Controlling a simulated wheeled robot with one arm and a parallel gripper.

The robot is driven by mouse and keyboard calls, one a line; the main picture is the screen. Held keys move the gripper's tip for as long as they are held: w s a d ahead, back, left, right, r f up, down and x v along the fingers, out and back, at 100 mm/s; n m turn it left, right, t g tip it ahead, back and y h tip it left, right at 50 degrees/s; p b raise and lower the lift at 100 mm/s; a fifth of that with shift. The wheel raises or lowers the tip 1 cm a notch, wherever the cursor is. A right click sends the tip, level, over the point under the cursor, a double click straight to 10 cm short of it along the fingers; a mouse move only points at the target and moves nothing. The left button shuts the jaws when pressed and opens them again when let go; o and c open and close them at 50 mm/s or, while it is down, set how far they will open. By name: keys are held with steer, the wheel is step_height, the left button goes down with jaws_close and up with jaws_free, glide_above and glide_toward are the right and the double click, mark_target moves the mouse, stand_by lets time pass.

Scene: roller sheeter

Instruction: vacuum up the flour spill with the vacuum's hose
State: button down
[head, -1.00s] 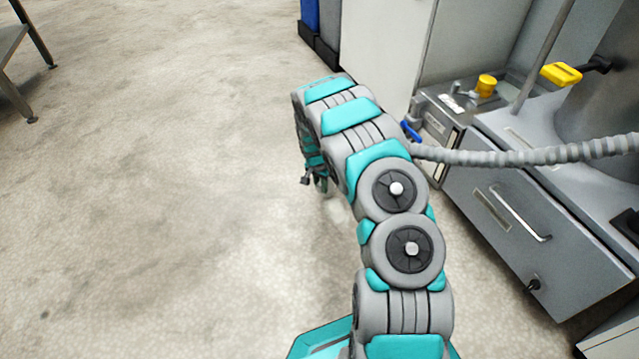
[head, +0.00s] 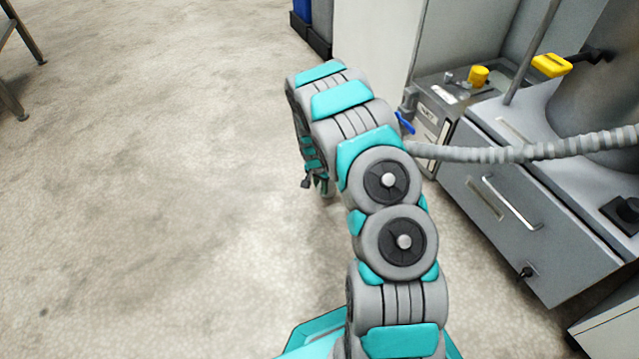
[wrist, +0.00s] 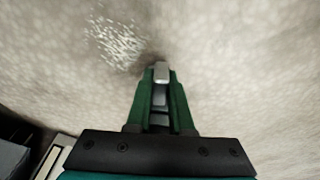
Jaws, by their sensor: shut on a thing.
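The flour spill (wrist: 116,42) is a speckled white patch on the floor, ahead and left of the fingertips in the wrist view. I cannot make it out clearly in the head view. My gripper (wrist: 161,75) is shut on a grey piece between its green fingers, seemingly the end of the vacuum's hose; it points toward the floor beside the spill. In the head view my gripper (head: 318,185) is partly hidden by my arm. The grey ribbed hose (head: 520,152) comes in from the right and passes behind my arm, so its link to the held end is hidden.
A grey machine with a drawer handle (head: 512,203) and yellow knobs (head: 551,65) stands at the right. A white cabinet (head: 375,50) and dark bins (head: 312,35) are at the back. A metal table leg (head: 28,40) is at top left. The floor at left is clear.

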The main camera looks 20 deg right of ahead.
steer(key=shift+s+r+p, duration=0.1)
steer(key=shift+s+p, duration=0.6)
steer(key=shift+s, duration=0.85)
steer(key=shift+s+d+p, duration=0.15)
steer(key=shift+s+p, duration=0.25)
steer(key=shift+s, duration=2.75)
step_height(320, 180, up, 9)
steer(key=p, duration=0.2)
steer(key=shift+f, duration=0.2)
steer(key=shift+r, duration=0.15)
